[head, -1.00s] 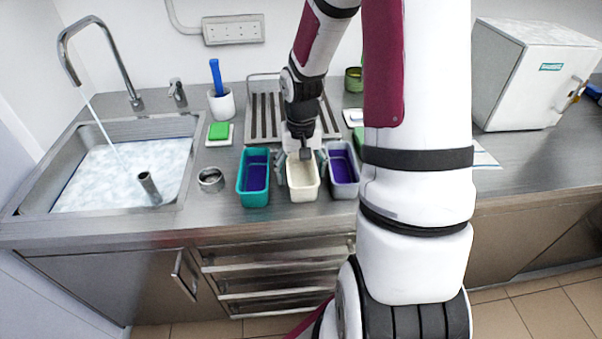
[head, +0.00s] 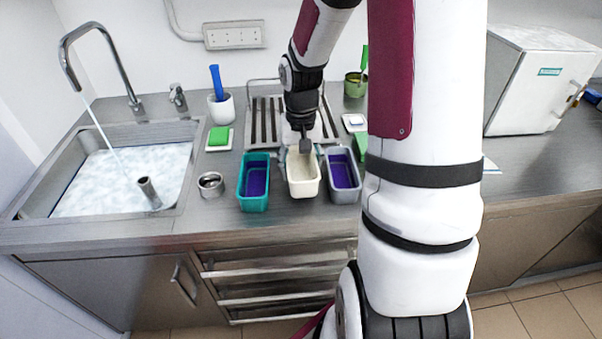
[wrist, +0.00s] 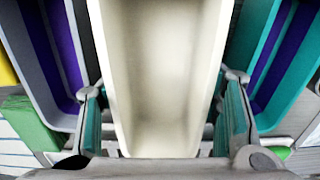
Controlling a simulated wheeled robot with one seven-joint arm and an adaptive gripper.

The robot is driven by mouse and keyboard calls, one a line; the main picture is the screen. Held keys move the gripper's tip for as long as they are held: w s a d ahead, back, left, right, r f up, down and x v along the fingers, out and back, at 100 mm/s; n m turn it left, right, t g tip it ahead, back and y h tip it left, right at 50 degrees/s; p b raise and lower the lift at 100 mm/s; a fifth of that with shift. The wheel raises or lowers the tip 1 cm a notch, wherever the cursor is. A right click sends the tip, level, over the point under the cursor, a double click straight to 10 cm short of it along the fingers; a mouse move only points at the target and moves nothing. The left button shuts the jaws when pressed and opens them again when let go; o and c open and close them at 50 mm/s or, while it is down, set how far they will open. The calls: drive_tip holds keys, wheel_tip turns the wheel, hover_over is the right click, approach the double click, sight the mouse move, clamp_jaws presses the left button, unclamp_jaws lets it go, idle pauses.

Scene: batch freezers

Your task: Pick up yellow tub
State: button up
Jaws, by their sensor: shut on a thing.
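A cream, pale-yellow open tub (head: 303,178) sits between a teal tub (head: 254,199) and a grey tub (head: 344,193) above the steel counter. My gripper (head: 302,157) is shut on the cream tub, with one finger against each long side. In the wrist view the tub (wrist: 165,80) fills the middle and looks empty. It appears slightly raised above the counter, but its underside is hidden. The teal and grey tubs hold something purple.
A steel cup (head: 210,184) stands left of the teal tub, near the water-filled sink (head: 120,180). A drying rack (head: 262,118) is behind. A yellow thing (wrist: 6,72) at the wrist view's left edge is too cropped to identify. My arm hides part of the right counter.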

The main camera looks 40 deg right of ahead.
drive_tip(key=s+a+r+p, duration=0.1)
drive_tip(key=s+a+p, duration=0.4)
drive_tip(key=s+a, duration=0.5)
drive_tip(key=shift+s+r, duration=0.4)
drive_tip(key=shift+s, duration=0.85)
